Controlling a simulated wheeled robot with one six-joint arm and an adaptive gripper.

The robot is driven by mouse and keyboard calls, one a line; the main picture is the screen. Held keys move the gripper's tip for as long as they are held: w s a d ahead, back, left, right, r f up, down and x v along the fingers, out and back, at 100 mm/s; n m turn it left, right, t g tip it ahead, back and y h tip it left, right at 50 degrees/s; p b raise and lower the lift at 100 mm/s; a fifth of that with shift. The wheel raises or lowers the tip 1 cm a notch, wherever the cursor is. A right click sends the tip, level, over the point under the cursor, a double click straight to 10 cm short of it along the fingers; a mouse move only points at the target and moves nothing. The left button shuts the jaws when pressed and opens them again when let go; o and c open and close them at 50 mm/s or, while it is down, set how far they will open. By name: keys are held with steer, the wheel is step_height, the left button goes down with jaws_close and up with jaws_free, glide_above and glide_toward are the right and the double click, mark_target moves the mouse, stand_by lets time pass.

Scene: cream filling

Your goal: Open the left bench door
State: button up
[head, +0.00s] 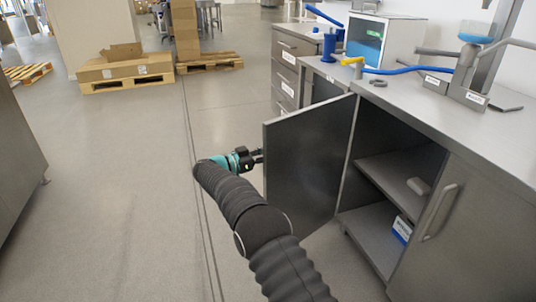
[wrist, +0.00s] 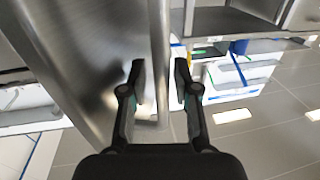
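The left bench door (head: 308,160) is a dark grey metal panel. It stands wide open, swung out from the bench, with its hinge side by the cabinet opening. My gripper (head: 259,156) is at the door's free edge in the head view. In the wrist view my gripper (wrist: 158,82) has its two fingers apart, and the metal door panel (wrist: 105,50) fills the left side. The door's outer handle is not visible in the head view.
The open cabinet shows a shelf (head: 398,168) and a blue-white box (head: 402,229) low inside. The right bench door (head: 470,235) is closed. Blue and yellow tools lie on the benchtop (head: 415,98). The floor (head: 120,200) left of my arm is clear; pallets with boxes (head: 125,70) stand farther back.

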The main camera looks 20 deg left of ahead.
steer(key=v, duration=1.2)
steer(key=shift+s+a, duration=0.2)
steer(key=shift+a, duration=0.1)
